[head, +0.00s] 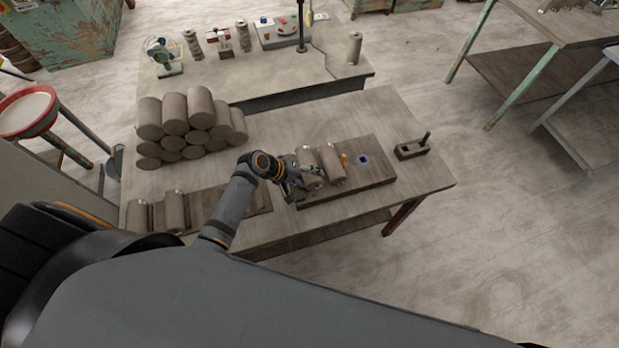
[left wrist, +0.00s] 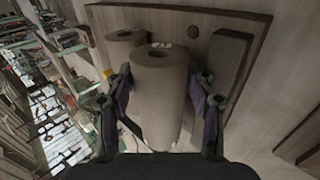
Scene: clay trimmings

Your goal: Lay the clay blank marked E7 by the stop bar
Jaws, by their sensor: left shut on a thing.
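My left gripper (head: 301,178) is shut on a grey-brown clay blank (head: 306,160), a cylinder with a hole in its end. The held blank fills the middle of the left wrist view (left wrist: 160,95), between the two fingers (left wrist: 160,112). No E7 mark is readable on it. A second blank (head: 332,160) lies beside it on the wooden board (head: 376,178), and also shows in the wrist view (left wrist: 121,46). I cannot tell whether the held blank touches the board. A dark oblong block (left wrist: 229,60), perhaps the stop bar, is right of the held blank there. My right gripper is not seen.
Stacked clay cylinders (head: 200,110) stand at the table's left back. More blanks (head: 174,209) lie near a lower board (head: 262,202) at the front left. A small block with a dark peg (head: 411,151) stands to the right. The back bench (head: 250,78) holds tools.

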